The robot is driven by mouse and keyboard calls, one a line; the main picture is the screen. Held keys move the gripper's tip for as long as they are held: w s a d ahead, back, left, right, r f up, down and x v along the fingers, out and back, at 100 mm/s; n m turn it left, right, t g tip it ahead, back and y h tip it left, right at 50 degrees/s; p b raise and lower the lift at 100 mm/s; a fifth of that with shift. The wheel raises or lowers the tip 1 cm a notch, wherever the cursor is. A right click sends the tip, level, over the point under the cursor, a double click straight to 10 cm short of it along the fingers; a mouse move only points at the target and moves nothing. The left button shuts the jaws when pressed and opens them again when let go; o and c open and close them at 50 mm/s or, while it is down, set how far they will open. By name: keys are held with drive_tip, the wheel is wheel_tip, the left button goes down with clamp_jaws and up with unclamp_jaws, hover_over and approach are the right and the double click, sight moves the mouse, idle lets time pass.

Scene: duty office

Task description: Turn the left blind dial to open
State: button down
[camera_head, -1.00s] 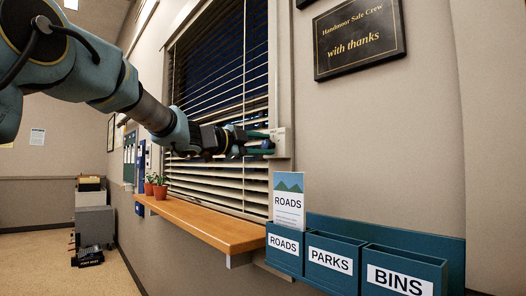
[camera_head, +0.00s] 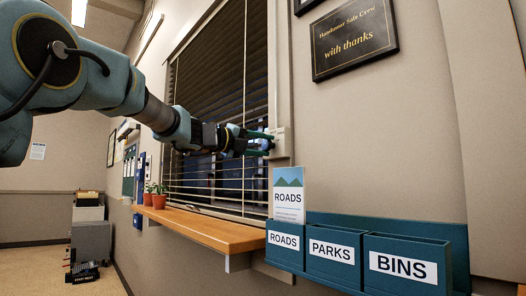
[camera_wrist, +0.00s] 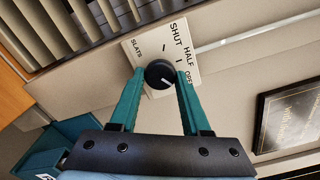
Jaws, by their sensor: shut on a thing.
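The dark round blind dial (camera_wrist: 160,74) sits on a cream plate (camera_wrist: 133,45) marked SLATS, SHUT, HALF and OPEN. The teal fingers of my gripper (camera_wrist: 161,76) are shut on the dial, one on each side. The light mark on the knob points to the lower right in the wrist view, roughly on the OPEN side; its exact setting is hard to tell. In the head view my gripper (camera_head: 262,142) reaches the plate (camera_head: 281,143) on the window's right frame. The blind (camera_head: 215,110) has thin, spaced slats low down, with dark blue showing between them.
Teal bins (camera_head: 335,257) for ROADS, PARKS and BINS hang below right. A framed black plaque (camera_head: 354,38) hangs on the wall above them.

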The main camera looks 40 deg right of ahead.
drive_tip(key=shift+m, duration=0.5)
drive_tip(key=shift+c, duration=2)
unclamp_jaws()
drive_tip(key=a+b, duration=0.2)
drive_tip(key=a, duration=0.9)
drive_tip(key=shift+w, duration=0.35)
drive_tip(key=shift+d, duration=0.1)
